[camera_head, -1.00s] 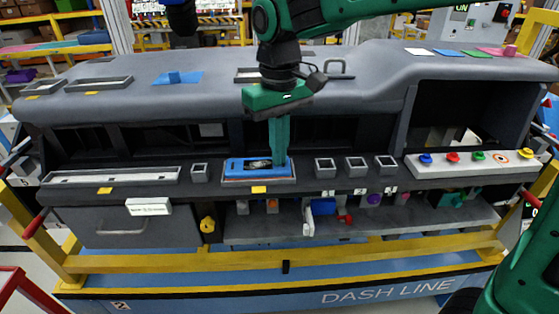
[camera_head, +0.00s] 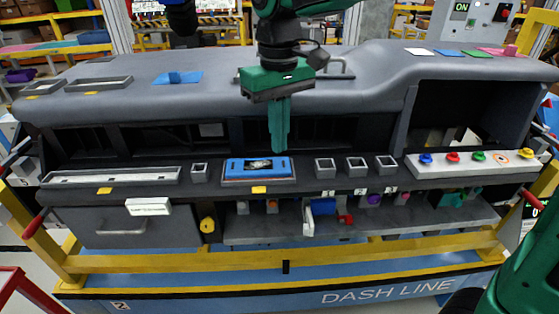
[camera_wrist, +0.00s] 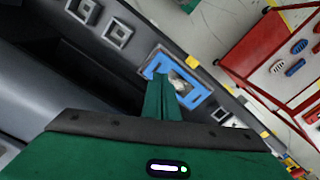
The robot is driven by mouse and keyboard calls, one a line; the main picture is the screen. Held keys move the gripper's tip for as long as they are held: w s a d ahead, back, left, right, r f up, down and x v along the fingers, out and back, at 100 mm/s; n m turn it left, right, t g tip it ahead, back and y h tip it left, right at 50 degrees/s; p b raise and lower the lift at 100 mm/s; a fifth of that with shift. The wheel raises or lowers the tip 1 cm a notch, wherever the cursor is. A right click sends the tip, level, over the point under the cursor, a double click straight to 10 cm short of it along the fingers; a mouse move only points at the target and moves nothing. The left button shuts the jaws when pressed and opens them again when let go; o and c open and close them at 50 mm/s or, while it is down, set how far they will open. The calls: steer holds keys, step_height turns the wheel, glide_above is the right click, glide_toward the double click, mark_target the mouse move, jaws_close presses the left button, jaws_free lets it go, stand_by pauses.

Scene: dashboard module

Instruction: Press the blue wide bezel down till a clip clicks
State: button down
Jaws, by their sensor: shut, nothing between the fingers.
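The blue wide bezel (camera_head: 258,169) sits in the middle opening of the dashboard's front ledge. It is a blue frame around a dark and light centre. My gripper (camera_head: 280,150) is shut and empty, its green fingers pointing down above the bezel's right part. In the head view the fingertips look a little above and behind the bezel, apart from it. In the wrist view the bezel (camera_wrist: 186,92) lies just beyond the fingertips (camera_wrist: 162,77), which cover part of it. I cannot tell whether any clip is engaged.
Three square sockets (camera_head: 356,166) are right of the bezel, and a small one (camera_head: 199,170) is left. A long slot (camera_head: 110,177) lies farther left. A panel with coloured buttons (camera_head: 470,160) is at the right. The dashboard's upper hood (camera_head: 210,95) stands behind.

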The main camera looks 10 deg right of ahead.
steer(key=shift+r, duration=2.3)
